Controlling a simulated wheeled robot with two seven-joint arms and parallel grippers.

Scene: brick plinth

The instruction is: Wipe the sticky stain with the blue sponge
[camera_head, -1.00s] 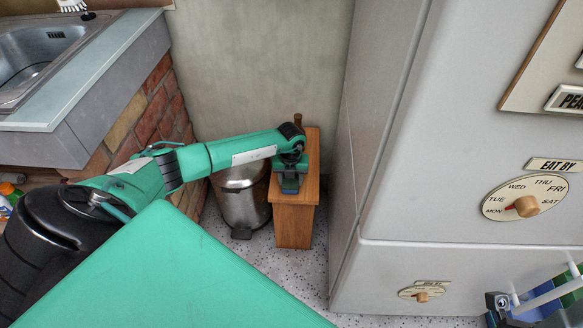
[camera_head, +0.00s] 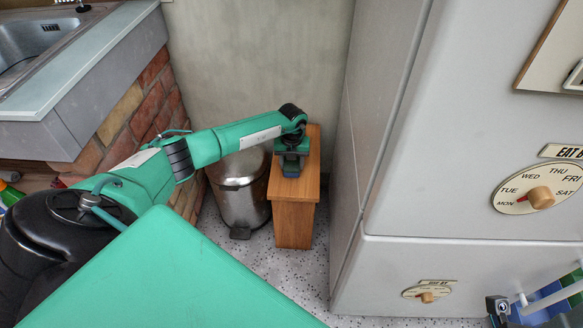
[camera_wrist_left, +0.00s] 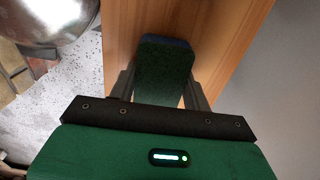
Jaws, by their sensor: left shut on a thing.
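My left gripper (camera_head: 291,165) is over the top of a narrow wooden cabinet (camera_head: 293,215) and points down at it. In the left wrist view, its two fingers are shut on the sponge (camera_wrist_left: 165,65), a dark green block with a bluish far edge. The sponge is over the wooden top (camera_wrist_left: 225,35); I cannot tell whether it touches it. I see no sticky stain on the bare wood; the part under the sponge and gripper is hidden. My right gripper is not in view.
A metal pedal bin (camera_head: 240,190) stands close left of the cabinet. A tall pale fridge-like unit (camera_head: 460,130) with dials rises to the right. A sink counter (camera_head: 95,80) on a brick base (camera_head: 150,105) is at the left. Blue and green objects (camera_head: 550,300) show at the lower right.

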